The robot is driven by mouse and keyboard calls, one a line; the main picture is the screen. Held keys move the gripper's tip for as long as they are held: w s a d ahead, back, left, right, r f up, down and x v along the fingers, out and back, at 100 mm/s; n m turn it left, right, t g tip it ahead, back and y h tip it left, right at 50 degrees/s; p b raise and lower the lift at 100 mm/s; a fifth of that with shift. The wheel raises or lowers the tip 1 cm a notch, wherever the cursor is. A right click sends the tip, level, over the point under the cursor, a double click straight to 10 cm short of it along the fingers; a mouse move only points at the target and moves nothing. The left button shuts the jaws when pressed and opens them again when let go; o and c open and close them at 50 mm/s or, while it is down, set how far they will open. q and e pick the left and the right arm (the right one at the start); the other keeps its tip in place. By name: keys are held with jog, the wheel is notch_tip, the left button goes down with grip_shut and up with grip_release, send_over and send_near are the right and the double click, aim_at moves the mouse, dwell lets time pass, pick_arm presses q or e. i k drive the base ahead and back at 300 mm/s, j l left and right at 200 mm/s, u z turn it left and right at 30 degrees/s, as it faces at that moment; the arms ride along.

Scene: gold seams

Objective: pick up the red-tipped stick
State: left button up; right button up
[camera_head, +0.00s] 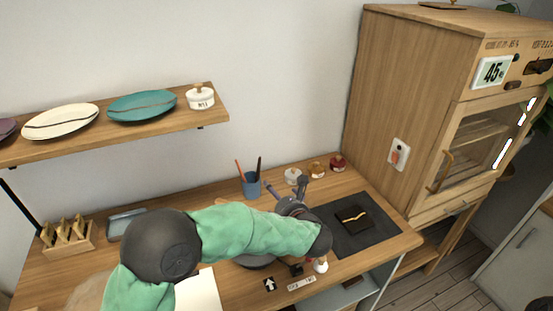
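A blue cup (251,186) stands on the wooden table near the wall. An orange-red stick (239,169) and a dark stick (258,166) lean out of its top. No separate red tip is clear at this size, and their lower ends are hidden in the cup. My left arm reaches across the table from the lower left in a green sleeve. My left gripper (287,189) is to the right of the cup, with its two grey fingers spread apart. Nothing shows between them, and it appears clear of the sticks. My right gripper is not in view.
Small lidded jars (316,169) stand along the wall behind my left gripper. A dark mat (375,236) with a black, gold-seamed square (352,218) lies to the right. A wooden rack (68,237) stands left. A shelf (160,127) with plates hangs above.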

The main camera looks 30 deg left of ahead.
aim_at(258, 172)
jog(key=k+l, duration=0.2)
jog(key=l, duration=0.2)
jog(key=k+l, duration=0.45)
jog(key=l, duration=0.3)
